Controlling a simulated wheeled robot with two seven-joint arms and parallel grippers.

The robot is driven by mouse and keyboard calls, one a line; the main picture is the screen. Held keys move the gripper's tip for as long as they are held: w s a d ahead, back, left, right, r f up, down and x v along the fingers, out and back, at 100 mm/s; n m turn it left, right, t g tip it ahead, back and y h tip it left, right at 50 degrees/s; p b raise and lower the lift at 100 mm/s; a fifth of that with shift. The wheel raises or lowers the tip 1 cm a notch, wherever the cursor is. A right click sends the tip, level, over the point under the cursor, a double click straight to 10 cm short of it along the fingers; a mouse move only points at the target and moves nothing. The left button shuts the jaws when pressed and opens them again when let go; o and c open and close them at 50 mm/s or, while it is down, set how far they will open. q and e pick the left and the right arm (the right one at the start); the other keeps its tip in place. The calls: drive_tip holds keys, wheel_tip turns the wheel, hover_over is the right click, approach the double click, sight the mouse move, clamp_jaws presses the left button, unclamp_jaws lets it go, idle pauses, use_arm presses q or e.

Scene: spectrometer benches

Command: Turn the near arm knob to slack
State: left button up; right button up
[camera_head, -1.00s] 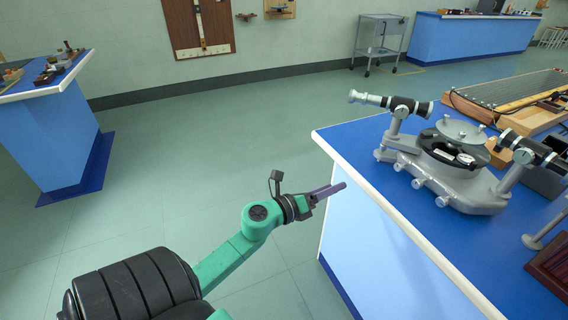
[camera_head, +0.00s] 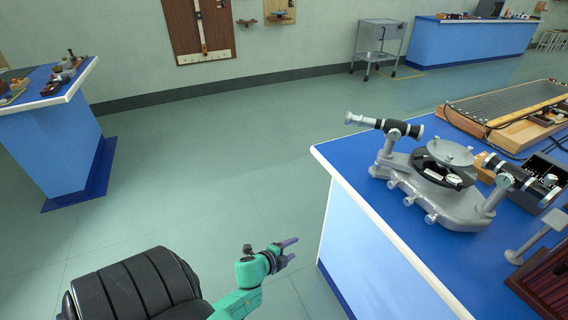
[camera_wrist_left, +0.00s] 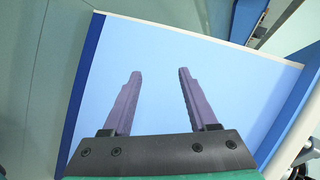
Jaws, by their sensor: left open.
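The grey spectrometer (camera_head: 440,185) stands on the blue bench top, with a round table in its middle and two black-and-silver tube arms. Its left tube (camera_head: 384,125) points left, and its right tube (camera_head: 516,176) points toward the lower right. Several small silver knobs (camera_head: 431,217) line the front of its base. I cannot tell which knob is the near arm knob. My left gripper (camera_head: 289,249) is open and empty, beside the bench and below its top. In the left wrist view, its two purple fingers (camera_wrist_left: 157,88) stand apart before the bench's pale blue side. My right gripper is not in view.
The bench's white edge (camera_head: 385,228) lies between my left gripper and the spectrometer. A ribbed grey board (camera_head: 505,100), a black box (camera_head: 545,172) and a dark red wooden block (camera_head: 545,283) crowd the bench. Open floor (camera_head: 220,190) lies left of it.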

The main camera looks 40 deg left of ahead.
use_arm(q)
drive_tip(key=s+f+n, duration=0.1)
drive_tip(key=f, duration=0.1)
drive_tip(key=s+f+n+g, duration=0.1)
drive_tip(key=s+f, duration=0.1)
drive_tip(key=shift+s+d+f+g+p, duration=0.1)
drive_tip(key=shift+s+g+p, duration=0.2)
drive_tip(key=shift+p, duration=0.1)
drive_tip(key=s+d+f+n+g+p, duration=0.2)
drive_tip(key=s+f+n+g, duration=0.1)
drive_tip(key=s, duration=0.6)
drive_tip(key=s+d+f+n+g+p, duration=0.2)
drive_tip(key=s+f, duration=0.3)
drive_tip(key=s, duration=0.5)
drive_tip(key=s+d+f+n+g+p, duration=0.2)
drive_tip(key=s+d+f+n+g, duration=0.1)
drive_tip(key=s, duration=0.6)
drive_tip(key=shift+s+f+n+g, duration=0.15)
drive_tip(key=shift+f+n+g, duration=0.35)
drive_tip(key=shift+n, duration=0.6)
drive_tip(key=shift+o, duration=0.2)
